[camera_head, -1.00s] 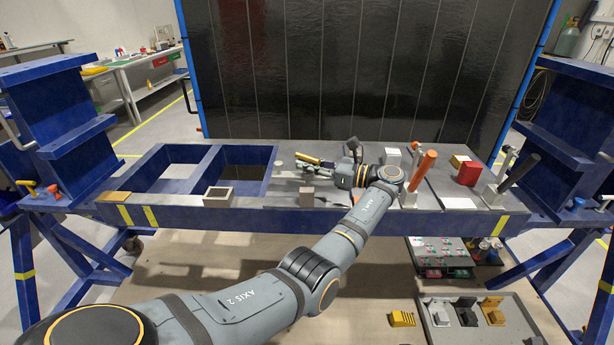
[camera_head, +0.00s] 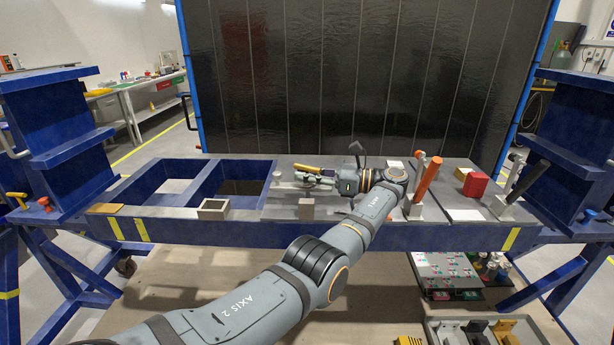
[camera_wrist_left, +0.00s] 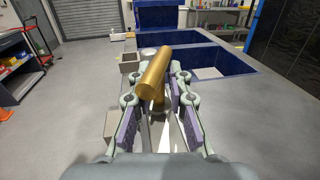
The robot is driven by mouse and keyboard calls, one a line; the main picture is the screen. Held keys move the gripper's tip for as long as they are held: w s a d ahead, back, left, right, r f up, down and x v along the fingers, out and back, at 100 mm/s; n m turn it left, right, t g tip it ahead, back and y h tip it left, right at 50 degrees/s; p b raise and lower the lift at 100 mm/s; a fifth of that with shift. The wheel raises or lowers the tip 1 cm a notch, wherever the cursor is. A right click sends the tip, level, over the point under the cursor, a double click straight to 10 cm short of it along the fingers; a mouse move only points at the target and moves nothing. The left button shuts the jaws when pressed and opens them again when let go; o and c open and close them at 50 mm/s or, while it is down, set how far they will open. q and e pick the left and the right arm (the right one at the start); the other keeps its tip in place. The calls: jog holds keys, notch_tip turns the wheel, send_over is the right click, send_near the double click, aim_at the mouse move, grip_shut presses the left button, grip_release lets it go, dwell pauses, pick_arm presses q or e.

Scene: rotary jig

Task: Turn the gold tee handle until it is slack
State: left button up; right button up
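The gold tee handle (camera_head: 307,168) is a short bar lying across the bench's middle area in the head view. In the left wrist view its gold bar (camera_wrist_left: 154,72) slants away from me, near end facing the camera. My left gripper (camera_head: 303,180) is right at it. In the left wrist view the two fingers (camera_wrist_left: 155,100) stand apart, one on each side of the handle, with a gap visible beside the bar. The part under the bar is mostly hidden. My right gripper is not in view.
Left of the handle stands a small grey open box (camera_head: 213,208), beside blue-framed openings in the bench. To the right are an upright orange handle (camera_head: 429,178), a red block (camera_head: 475,185) and a black lever (camera_head: 527,180). A dark panel (camera_head: 340,80) rises behind.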

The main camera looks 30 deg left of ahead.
pick_arm(q)
jog(key=shift+o, duration=0.7)
jog(key=shift+s, duration=0.1)
notch_tip(320, 180, up, 10)
jog(key=shift+r, duration=0.1)
